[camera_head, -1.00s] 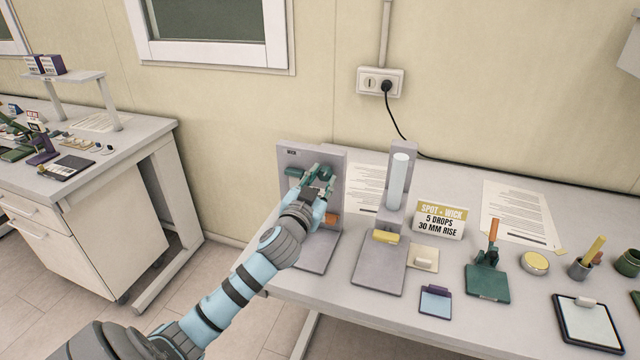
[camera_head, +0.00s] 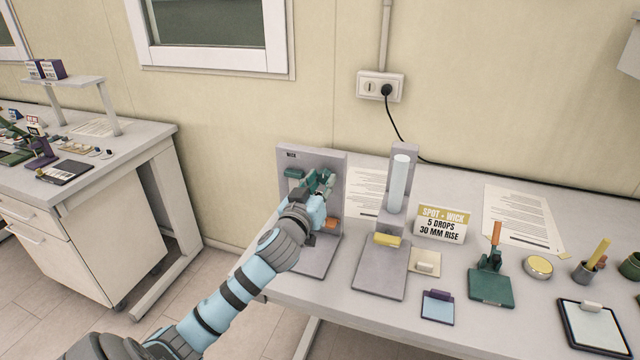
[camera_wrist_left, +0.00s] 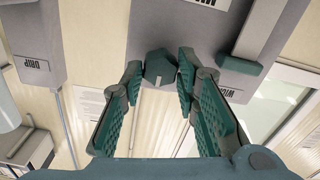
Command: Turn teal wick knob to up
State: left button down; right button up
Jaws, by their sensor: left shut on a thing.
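The teal wick knob (camera_wrist_left: 159,69) is on the grey wick panel (camera_head: 338,163), which stands upright at the left of the bench. The left wrist view shows it upside down, between the two fingers of my left gripper (camera_wrist_left: 160,76). The gripper is shut on the knob. In the head view my left gripper (camera_head: 318,182) is at the panel's face and hides the knob. A separate teal bar (camera_head: 294,173) is on the panel left of the gripper. My right gripper is in neither view.
An orange piece (camera_head: 331,224) is low on the panel. Right of it stands a grey drip stand (camera_head: 378,272) with a clear tube (camera_head: 398,185) and a yellow part (camera_head: 386,240).

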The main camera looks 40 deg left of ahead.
pick_arm(q)
jog(key=c, duration=1.2)
grip_release()
jog(key=v, duration=1.2)
